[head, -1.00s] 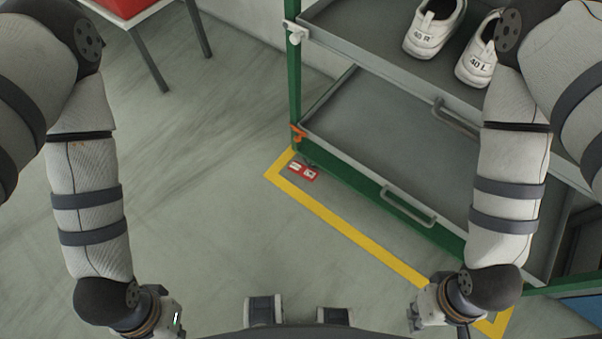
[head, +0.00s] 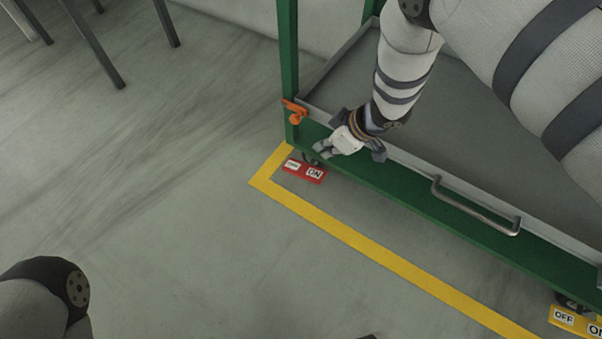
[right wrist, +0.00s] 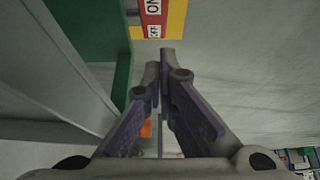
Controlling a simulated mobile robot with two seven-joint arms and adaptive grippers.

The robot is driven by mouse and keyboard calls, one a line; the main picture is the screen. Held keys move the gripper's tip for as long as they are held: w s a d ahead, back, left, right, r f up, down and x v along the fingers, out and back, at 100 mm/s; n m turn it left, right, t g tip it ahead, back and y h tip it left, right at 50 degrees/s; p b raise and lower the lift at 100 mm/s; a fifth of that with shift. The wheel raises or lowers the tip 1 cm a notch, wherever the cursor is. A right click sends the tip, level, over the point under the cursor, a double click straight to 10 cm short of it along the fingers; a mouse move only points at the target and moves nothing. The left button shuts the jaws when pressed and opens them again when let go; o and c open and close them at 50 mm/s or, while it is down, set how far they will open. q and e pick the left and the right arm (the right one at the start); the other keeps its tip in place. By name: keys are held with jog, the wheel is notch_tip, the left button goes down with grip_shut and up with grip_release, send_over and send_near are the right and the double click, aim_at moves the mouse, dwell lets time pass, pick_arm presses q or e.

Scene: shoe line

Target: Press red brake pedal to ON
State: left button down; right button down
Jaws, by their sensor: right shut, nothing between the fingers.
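The red brake pedal (head: 304,172) is at the near left corner of the green-framed cart, low by the floor, with a white OFF label on its left and an ON label on its right. In the right wrist view the red pedal (right wrist: 151,34) shows at the top, beyond the fingertips. My right gripper (head: 322,153) is shut and empty, just above the ON side; I cannot tell whether it touches. Its closed fingers fill the middle of the right wrist view (right wrist: 166,56). My left gripper is out of view.
The cart's green lower frame (head: 410,200) and metal handle (head: 475,208) run to the right of the gripper. An orange clamp (head: 295,113) is on the corner post. A yellow pedal (head: 575,322) is at bottom right. Yellow tape (head: 350,238) marks the otherwise clear floor.

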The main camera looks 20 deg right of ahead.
aim_at(310, 176)
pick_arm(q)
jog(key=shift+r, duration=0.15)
pick_arm(e)
jog(key=shift+r, duration=0.15)
